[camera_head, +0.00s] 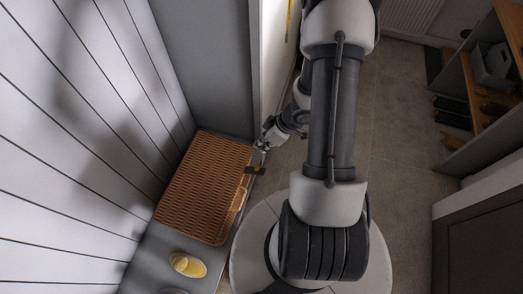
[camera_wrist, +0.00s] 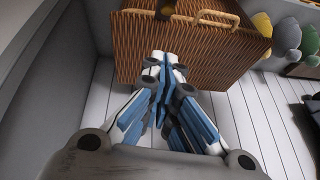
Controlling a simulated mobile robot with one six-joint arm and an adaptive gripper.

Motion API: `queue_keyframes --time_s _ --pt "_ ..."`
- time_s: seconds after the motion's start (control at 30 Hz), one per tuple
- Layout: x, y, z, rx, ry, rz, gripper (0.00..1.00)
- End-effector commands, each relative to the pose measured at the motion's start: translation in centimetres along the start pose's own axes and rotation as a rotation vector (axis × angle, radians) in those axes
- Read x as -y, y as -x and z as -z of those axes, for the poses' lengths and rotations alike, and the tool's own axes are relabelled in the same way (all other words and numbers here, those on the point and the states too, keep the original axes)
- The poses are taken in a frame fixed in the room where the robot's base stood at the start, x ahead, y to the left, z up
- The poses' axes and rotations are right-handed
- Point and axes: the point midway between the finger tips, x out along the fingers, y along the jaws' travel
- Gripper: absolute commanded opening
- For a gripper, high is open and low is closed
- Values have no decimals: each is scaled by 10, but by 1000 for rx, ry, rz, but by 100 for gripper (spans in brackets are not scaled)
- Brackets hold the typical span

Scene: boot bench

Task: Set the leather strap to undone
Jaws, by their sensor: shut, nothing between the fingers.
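A brown wicker basket (camera_head: 205,185) with a closed-looking flat top sits on a grey bench against the panelled wall. In the wrist view its woven side (camera_wrist: 205,60) fills the upper middle, with a pale wooden handle (camera_wrist: 205,18) along it. A short dark brown piece, which looks like the leather strap (camera_head: 255,170), sticks out at the basket's right edge; it also shows small and dark at the top of the wrist view (camera_wrist: 166,9). My gripper (camera_wrist: 162,58) is shut and empty, its blue-padded tips close to the woven side. Contact and the strap's fastening are unclear.
Rounded yellow and green items (camera_wrist: 275,33) stand beyond the basket in the wrist view. Shelves with shoes (camera_head: 490,80) stand at the right. Floor between is clear.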

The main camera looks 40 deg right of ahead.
Motion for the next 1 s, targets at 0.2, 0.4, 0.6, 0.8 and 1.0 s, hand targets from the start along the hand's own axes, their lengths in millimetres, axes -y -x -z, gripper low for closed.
queue_keyframes --time_s 0.2,0.4,0.6,0.8,1.0 --pt "0 -51 -3 2 0 2 0" --pt "0 -93 -3 2 0 2 0" --pt "-1 -110 -23 2 -5 -1 0" --pt "-1 -116 -30 2 -4 -2 0" --pt "0 -115 -30 2 -4 -2 0"
